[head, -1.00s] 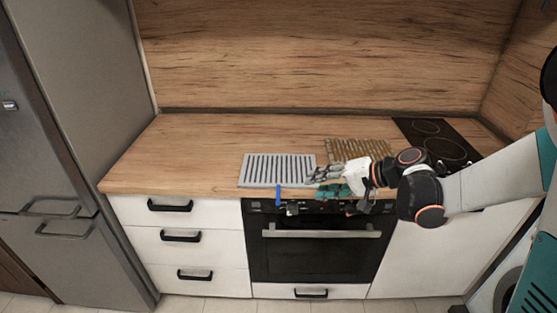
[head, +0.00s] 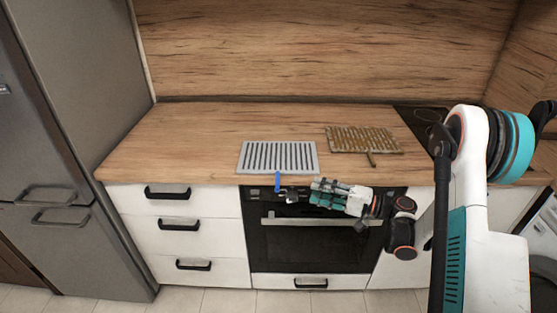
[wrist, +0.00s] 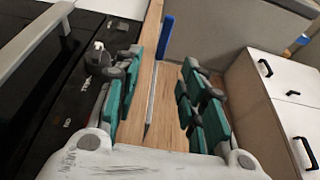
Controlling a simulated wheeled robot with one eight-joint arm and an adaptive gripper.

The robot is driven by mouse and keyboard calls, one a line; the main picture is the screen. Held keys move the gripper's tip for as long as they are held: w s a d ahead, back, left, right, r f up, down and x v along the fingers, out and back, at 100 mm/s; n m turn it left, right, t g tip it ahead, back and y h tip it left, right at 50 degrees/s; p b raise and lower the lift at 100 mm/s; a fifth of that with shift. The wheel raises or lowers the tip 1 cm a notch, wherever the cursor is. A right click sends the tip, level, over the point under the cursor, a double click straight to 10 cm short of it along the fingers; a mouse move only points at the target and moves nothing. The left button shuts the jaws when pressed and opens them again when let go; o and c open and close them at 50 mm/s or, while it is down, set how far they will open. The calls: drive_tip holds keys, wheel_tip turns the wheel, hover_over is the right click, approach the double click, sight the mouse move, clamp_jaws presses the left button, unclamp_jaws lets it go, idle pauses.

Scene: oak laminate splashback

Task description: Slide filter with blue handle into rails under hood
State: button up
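The grey slotted filter (head: 277,156) lies flat on the worktop in the head view. Its blue handle (head: 278,182) sticks out past the front edge, over the oven front. My gripper (head: 316,193) is in front of the oven, a little right of the blue handle, fingers pointing left at it. In the wrist view my gripper (wrist: 163,68) is open and empty, its fingers spread apart. The blue handle (wrist: 167,38) stands beyond the fingertips, between the two finger sets, and the filter shows as a thin edge (wrist: 152,98). The hood and rails are not in view.
A brown, dirty-looking filter (head: 363,139) with a brownish handle lies on the worktop to the right. The black hob (head: 421,118) is behind my arm. The oven's bar handle (head: 290,221) is just below my gripper. The worktop's left part is clear.

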drive_tip(key=b+x, duration=0.3)
drive_tip(key=x, duration=0.8)
drive_tip(key=shift+a+r+b, duration=0.2)
drive_tip(key=shift+a+b, duration=0.1)
drive_tip(key=shift+b, duration=0.05)
drive_tip(key=shift+w+r, duration=0.1)
clamp_jaws()
